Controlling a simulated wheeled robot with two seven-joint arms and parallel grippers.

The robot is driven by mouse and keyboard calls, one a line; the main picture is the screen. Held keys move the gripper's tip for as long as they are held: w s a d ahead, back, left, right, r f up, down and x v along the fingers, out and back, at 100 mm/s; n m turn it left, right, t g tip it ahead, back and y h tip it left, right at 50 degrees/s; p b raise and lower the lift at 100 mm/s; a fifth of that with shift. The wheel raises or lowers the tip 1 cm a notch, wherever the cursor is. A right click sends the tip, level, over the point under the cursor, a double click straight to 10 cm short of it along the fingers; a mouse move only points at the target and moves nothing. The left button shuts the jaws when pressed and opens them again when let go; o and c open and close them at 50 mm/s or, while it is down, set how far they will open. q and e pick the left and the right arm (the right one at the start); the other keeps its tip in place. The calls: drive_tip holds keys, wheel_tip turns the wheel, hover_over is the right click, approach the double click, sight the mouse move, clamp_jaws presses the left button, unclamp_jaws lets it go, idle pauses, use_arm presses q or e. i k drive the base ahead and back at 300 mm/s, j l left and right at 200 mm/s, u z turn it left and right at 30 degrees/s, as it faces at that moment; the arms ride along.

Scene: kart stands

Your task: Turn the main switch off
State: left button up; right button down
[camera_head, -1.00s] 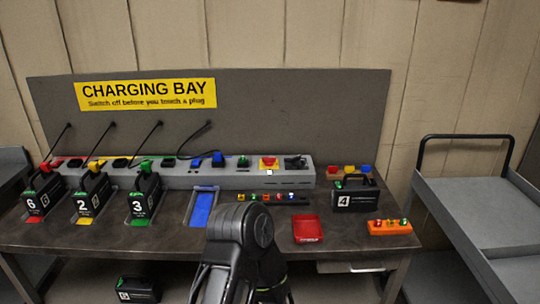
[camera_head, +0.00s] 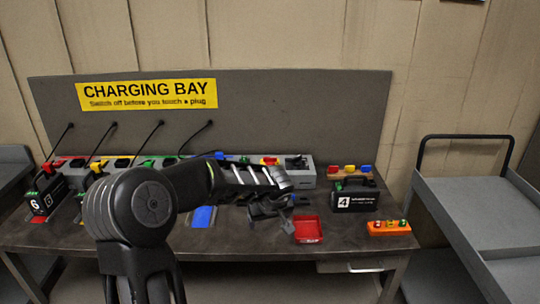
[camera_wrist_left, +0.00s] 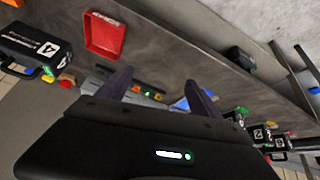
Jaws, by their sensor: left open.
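A red switch on a yellow plate (camera_head: 269,161) sits near the right end of the grey charging strip (camera_head: 307,178) at the back of the bench; it looks like the main switch. Its on or off position is too small to tell. My left gripper (camera_head: 272,209) is open and empty, over the bench in front of the strip's right part, nearer to me than the switch. In the left wrist view its two dark fingers (camera_wrist_left: 158,90) stand apart with nothing between them. My left arm hides the middle of the strip. My right gripper is not seen.
Black battery 6 (camera_head: 45,194) stands at the left. A grey cart (camera_head: 490,210) is at the right.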

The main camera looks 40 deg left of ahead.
sight(269, 160)
drive_tip(key=i+j, duration=1.15)
drive_tip(key=j, duration=0.2)
